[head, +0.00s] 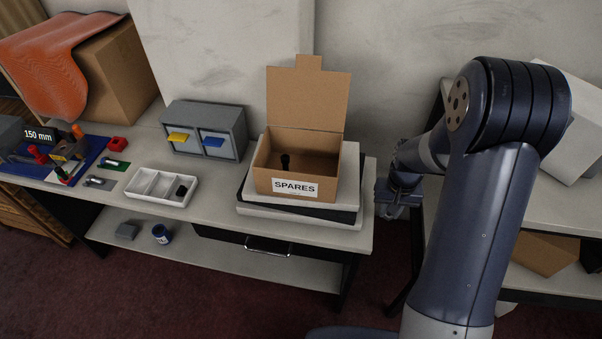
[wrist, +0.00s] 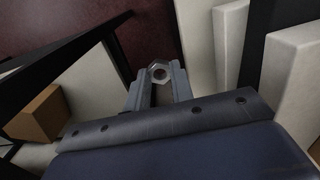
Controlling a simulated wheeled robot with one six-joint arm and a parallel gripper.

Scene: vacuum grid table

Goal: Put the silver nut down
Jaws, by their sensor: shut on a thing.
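The silver nut (wrist: 150,74) shows in the wrist view as a hexagonal ring with a dark hole, between the tips of my gripper (wrist: 157,80). My gripper is shut on it. The dark red floor shows beyond the nut. In the head view my gripper (head: 392,208) hangs just right of the table's right end, beside the stacked slabs. I cannot make out the nut in the head view.
An open cardboard box marked SPARES (head: 296,187) stands on stacked slabs (head: 290,216) at the right of the table (head: 225,212). Further left are a white divided tray (head: 145,186), a grey drawer cabinet (head: 232,120) and a blue mat (head: 20,172). Bare tabletop lies right of the tray.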

